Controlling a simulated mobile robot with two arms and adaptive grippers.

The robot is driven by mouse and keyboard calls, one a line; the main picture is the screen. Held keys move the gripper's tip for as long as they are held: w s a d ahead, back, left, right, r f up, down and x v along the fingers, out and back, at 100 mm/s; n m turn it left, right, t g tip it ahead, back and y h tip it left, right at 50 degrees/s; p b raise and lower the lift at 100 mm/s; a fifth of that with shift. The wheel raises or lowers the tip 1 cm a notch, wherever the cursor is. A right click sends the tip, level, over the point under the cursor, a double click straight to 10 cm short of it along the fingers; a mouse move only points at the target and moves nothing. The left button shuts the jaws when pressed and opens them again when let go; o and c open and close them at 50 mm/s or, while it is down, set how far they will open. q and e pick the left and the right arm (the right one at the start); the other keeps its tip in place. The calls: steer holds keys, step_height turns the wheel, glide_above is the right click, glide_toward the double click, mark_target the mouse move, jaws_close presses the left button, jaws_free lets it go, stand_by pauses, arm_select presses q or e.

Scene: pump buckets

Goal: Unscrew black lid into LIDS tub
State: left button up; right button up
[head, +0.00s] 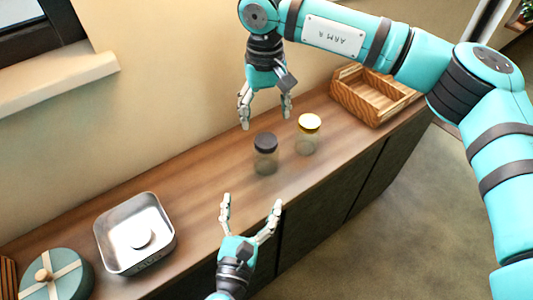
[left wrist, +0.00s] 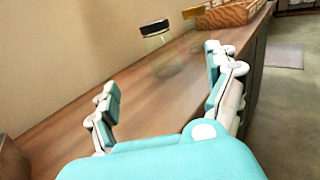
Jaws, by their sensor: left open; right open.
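A glass jar (head: 266,163) with a black lid (head: 265,140) stands upright on the wooden counter. It also shows in the left wrist view, its black lid (left wrist: 154,27) beyond my fingers. A metal tub (head: 112,234) stands at the left with a pale round thing inside; lettering on its front is too small to read. My right gripper (head: 265,116) is open and empty, above and a little behind the black-lidded jar. My left gripper (head: 250,204) is open and empty at the counter's front side, apart from the jar. It also shows open in the left wrist view (left wrist: 165,80).
A second jar (head: 306,145) with a gold lid (head: 309,121) stands to the right of the black-lidded one. A wooden crate (head: 349,108) stands at the far right. A round teal box (head: 72,280) is at the lower left. Counter between tub and jars is clear.

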mark_target(263, 162)
arm_select(q)
steer(key=x, duration=1.5)
steer(key=shift+w+f, duration=0.1)
arm_select(e)
steer(key=shift+w+f, duration=0.15)
steer(key=shift+w, duration=0.15)
